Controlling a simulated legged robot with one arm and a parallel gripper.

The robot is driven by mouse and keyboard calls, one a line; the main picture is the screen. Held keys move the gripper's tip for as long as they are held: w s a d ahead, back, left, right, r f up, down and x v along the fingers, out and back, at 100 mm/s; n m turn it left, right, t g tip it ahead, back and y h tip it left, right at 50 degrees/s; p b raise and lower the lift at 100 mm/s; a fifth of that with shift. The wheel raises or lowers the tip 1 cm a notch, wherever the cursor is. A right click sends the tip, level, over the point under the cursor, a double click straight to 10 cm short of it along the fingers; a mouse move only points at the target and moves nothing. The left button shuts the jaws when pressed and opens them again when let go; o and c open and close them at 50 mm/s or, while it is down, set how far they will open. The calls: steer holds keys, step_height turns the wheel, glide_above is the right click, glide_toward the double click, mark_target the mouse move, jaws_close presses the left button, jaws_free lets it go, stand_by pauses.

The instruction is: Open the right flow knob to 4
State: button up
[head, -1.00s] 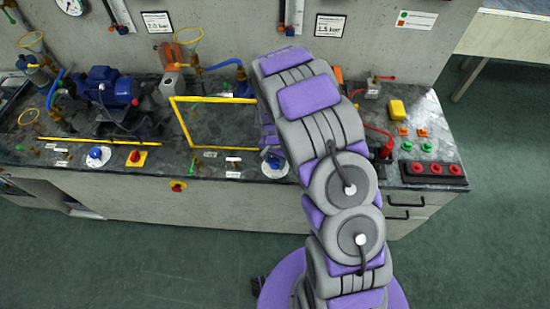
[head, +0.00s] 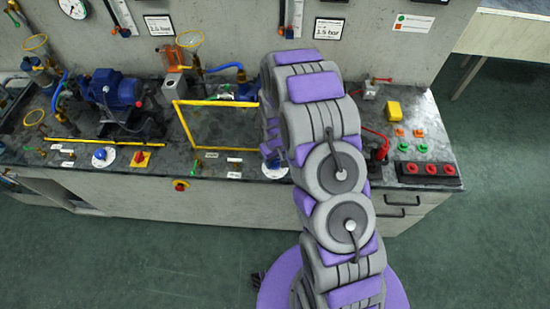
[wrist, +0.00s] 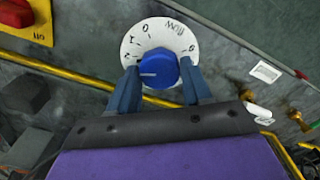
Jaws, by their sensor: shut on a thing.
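The right flow knob (wrist: 158,68) is blue and sits on a round white dial (wrist: 150,32) with black marks. In the wrist view the knob's pale pointer line points left. The marks on that side are too small and turned to read surely. My gripper (wrist: 160,78) has one finger on each side of the knob and is shut on it. In the head view the white dial (head: 270,172) shows at the bench front, left of my arm. My arm hides my gripper and most of the knob there.
A yellow frame (head: 178,125) stands behind and left of the dial. A second blue knob (head: 100,153) and a red knob on a yellow plate (head: 141,158) lie farther left.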

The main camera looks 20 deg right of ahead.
mark_target(274, 162)
steer(key=n+p, duration=0.1)
steer(key=n, duration=0.4)
steer(key=shift+w+r+n+p, duration=0.15)
steer(key=shift+n+p, duration=0.15)
steer(key=shift+p, duration=0.05)
steer(key=shift+a+n+p, duration=0.1)
steer(key=shift+n+p, duration=0.45)
steer(key=shift+n, duration=1.75)
steer(key=o, duration=1)
steer(key=shift+f, duration=0.2)
steer(key=shift+o, duration=0.2)
step_height(274, 162, up, 17)
steer(key=p, duration=0.1)
steer(key=shift+r, duration=0.2)
